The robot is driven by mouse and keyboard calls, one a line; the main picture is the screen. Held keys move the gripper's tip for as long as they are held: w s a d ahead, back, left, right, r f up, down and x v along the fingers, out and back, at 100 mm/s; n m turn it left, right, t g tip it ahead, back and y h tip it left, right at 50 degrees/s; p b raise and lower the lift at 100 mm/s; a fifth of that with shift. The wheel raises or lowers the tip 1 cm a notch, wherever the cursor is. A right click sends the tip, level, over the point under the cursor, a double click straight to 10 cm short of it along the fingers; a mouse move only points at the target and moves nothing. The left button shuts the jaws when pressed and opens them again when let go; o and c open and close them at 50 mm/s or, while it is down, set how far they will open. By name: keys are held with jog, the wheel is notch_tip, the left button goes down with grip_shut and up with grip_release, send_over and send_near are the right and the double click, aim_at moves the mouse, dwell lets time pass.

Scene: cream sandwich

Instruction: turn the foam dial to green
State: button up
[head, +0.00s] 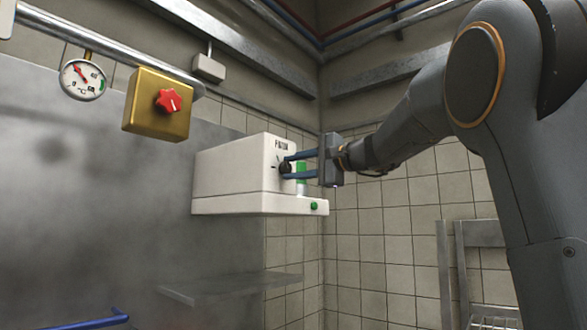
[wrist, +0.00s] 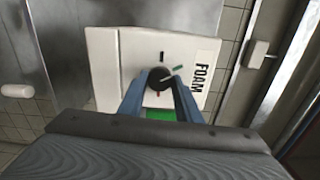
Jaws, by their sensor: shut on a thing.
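The foam dial (head: 285,168) is a small black knob on the front of a white box marked FOAM (head: 235,175). In the wrist view the dial (wrist: 159,80) sits between the blue fingers of my gripper (wrist: 160,88), which is shut on it. A thin greenish bar (wrist: 176,70) runs from the knob toward the FOAM lettering; I cannot tell whether it is the pointer or a mark. A short black mark (wrist: 162,55) and a small reddish mark lie around the knob. In the head view my gripper (head: 288,167) reaches the box from the right.
A green part (head: 301,172) sits beside the dial, and a green button (head: 313,207) is on the base ledge. A brass box with a red knob (head: 168,101) and a gauge (head: 82,79) hang at left. A shelf (head: 235,286) is below. Haze covers the left wall.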

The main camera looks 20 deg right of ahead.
dwell(0.3)
jog(key=o, duration=1.1)
jog(key=shift+c, duration=0.2)
jog(key=b+v, duration=0.2)
jog(key=v, duration=0.6)
